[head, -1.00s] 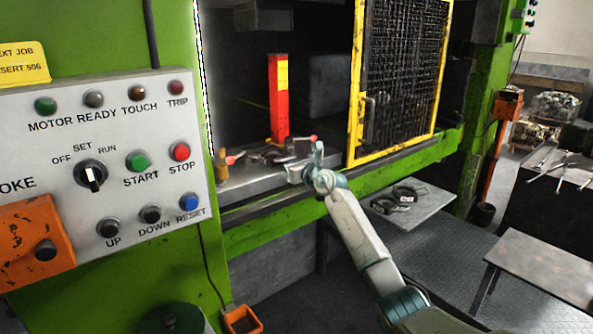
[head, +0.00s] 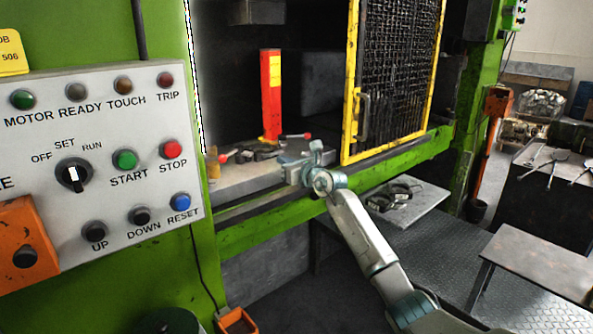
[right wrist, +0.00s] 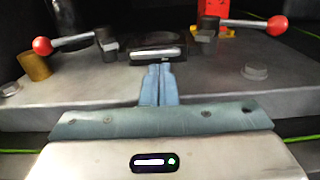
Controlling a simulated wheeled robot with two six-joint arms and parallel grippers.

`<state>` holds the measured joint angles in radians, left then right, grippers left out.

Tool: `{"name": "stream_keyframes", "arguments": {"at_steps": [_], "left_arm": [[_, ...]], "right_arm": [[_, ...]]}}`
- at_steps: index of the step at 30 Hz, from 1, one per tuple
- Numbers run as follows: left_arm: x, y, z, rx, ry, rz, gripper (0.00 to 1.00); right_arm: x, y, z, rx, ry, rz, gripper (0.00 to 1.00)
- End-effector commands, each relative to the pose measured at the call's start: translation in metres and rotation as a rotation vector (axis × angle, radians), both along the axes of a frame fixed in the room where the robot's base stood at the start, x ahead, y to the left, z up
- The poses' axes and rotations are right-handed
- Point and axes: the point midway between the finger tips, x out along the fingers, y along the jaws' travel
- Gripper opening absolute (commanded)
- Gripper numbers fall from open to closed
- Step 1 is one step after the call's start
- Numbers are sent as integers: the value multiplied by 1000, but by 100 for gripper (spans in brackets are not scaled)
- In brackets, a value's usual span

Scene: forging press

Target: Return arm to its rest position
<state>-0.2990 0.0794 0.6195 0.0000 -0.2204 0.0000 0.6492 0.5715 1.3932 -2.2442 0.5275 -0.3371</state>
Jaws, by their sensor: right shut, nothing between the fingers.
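My right arm (head: 362,235) reaches up from the lower right to the front edge of the press bed in the head view. Its gripper (head: 298,166) is at that edge, in front of the red-knobbed clamps (head: 262,150). In the right wrist view, the blue-grey fingers (right wrist: 158,70) are together and empty. They point over the bed (right wrist: 90,98) toward a dark die block (right wrist: 157,48) between the clamp levers. I cannot tell whether the fingertips touch anything. My left gripper is not in view.
A control panel (head: 100,215) stands at left. The yellow-framed mesh guard (head: 350,100) is to the right of the gripper. A red post (head: 270,95) stands behind the clamps. A grey shelf (head: 425,200) with black parts and a low table (head: 545,265) lie to the right.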

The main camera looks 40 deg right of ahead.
Motion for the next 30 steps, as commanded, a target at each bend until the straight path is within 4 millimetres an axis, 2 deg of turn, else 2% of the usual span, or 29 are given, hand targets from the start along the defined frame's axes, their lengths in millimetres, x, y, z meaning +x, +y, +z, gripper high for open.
{"name": "stream_keyframes", "arguments": {"at_steps": [3,9,20,23,25,27,30], "left_arm": [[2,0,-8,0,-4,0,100],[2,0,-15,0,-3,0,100],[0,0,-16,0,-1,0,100],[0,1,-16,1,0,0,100],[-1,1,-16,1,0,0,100],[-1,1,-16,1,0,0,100],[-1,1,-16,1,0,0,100]], "right_arm": [[-24,-2,-3,-7,0,0,0],[-50,-4,-1,-3,0,0,0],[-60,1,-1,16,-9,12,0],[-67,23,-7,99,-55,65,0],[-78,50,-11,220,-118,126,0],[-97,76,-16,396,-198,188,0],[-131,100,-23,706,-311,232,0]]}}
